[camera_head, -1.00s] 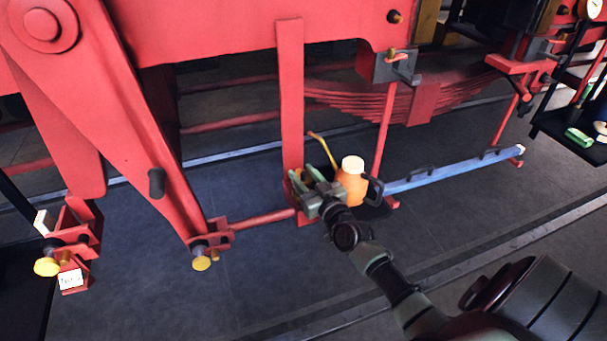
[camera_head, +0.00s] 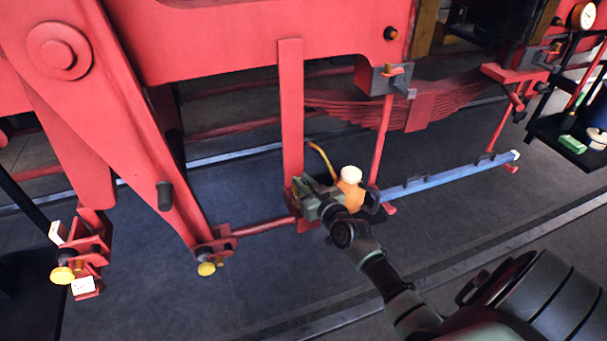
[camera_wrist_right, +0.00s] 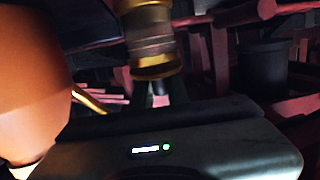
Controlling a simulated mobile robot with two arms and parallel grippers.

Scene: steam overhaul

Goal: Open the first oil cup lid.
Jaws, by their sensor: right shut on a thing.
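My right gripper (camera_head: 302,188) is shut at the lower end of the red vertical bar (camera_head: 291,110). In the right wrist view its fingers (camera_wrist_right: 160,97) meet the brass end of an oil cup (camera_wrist_right: 150,45), most likely its lid. In the head view the gripper hides this cup. Two other oil cups show yellow lids, one under the slanted red rod (camera_head: 206,268) and one at the far left (camera_head: 62,275); both look closed. My left gripper is not in view.
An orange oil can (camera_head: 350,193) with a pale cap and yellow spout stands right beside my right gripper; its body fills the left of the wrist view (camera_wrist_right: 30,75). A blue bar (camera_head: 450,176) lies to the right. Red rods and a leaf spring surround the spot.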

